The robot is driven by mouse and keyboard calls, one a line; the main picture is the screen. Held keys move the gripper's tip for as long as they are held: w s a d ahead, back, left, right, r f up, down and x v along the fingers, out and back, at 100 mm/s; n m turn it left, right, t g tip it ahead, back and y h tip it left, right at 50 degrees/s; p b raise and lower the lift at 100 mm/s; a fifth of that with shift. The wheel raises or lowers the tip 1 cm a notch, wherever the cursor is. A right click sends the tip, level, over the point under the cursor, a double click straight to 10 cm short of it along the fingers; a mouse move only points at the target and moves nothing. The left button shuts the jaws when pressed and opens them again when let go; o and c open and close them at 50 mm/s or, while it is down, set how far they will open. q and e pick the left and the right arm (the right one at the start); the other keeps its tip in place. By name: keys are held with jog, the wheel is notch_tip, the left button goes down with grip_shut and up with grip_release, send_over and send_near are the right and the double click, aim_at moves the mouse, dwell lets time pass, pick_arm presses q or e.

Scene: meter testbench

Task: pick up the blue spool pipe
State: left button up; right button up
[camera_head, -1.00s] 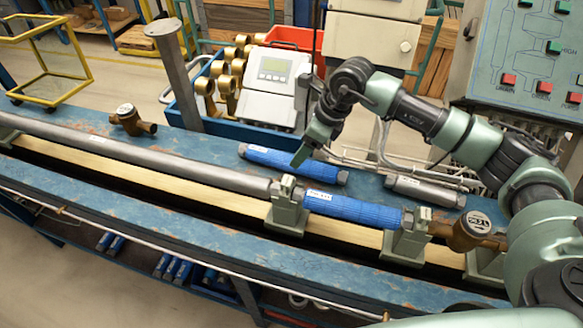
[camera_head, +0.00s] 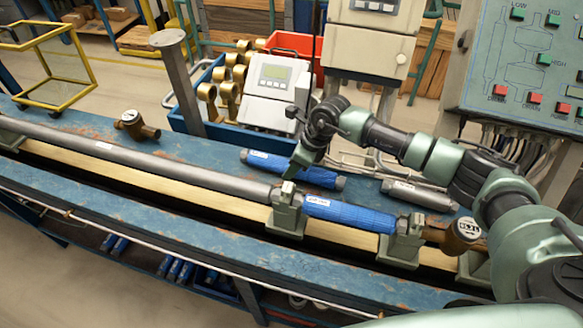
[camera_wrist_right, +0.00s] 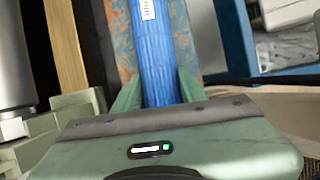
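A loose blue spool pipe (camera_head: 318,175) with a white label lies on the back of the blue bench. My right gripper (camera_head: 298,166) is low over its middle, hiding part of it. In the right wrist view the blue pipe (camera_wrist_right: 160,50) runs between the two green fingers (camera_wrist_right: 158,92), one on each side. The fingers look open around it; contact is hard to judge. A second blue spool pipe (camera_head: 345,213) sits between green clamps in the front line. My left gripper does not show.
A long grey pipe (camera_head: 150,160) and a brass meter (camera_head: 462,232) are in line with the clamped pipe. A grey spool (camera_head: 418,195) lies right of the loose one. Behind stand a blue bin (camera_head: 235,130) and a post (camera_head: 180,85). A brass fitting (camera_head: 135,125) lies at left.

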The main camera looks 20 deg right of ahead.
grip_shut()
jog(key=shift+w+r, duration=0.1)
jog(key=shift+w, duration=0.05)
